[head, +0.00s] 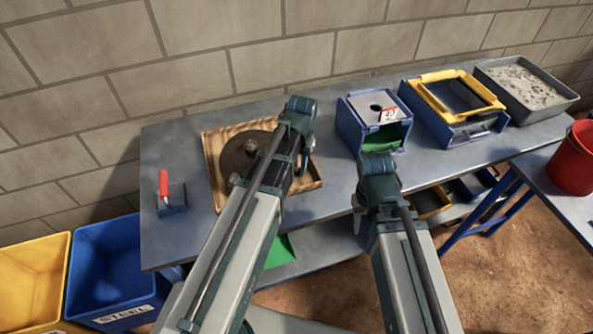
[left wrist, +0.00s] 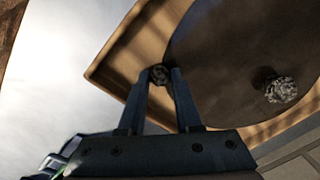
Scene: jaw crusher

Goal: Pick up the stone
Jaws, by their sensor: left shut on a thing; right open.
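A wooden tray (head: 211,170) with a dark round plate stands on the bench. Two grey stones show on the plate in the head view, one farther back (head: 251,146) and one nearer (head: 234,180). In the left wrist view, my left gripper (left wrist: 159,76) is shut on a small dark stone (left wrist: 158,73) at its fingertips, with the tray's corner behind it. Another rough grey stone (left wrist: 281,90) lies apart on the plate. In the head view my left gripper (head: 304,165) is partly hidden by my arm at the tray's right side. My right gripper (head: 358,205) is open, mostly hidden behind its wrist.
A blue box with a grey top (head: 357,108) and a yellow-framed blue box (head: 435,100) stand right of the tray. A grey bin of rubble (head: 525,88) is at far right. A red bucket (head: 573,160) stands on the side table.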

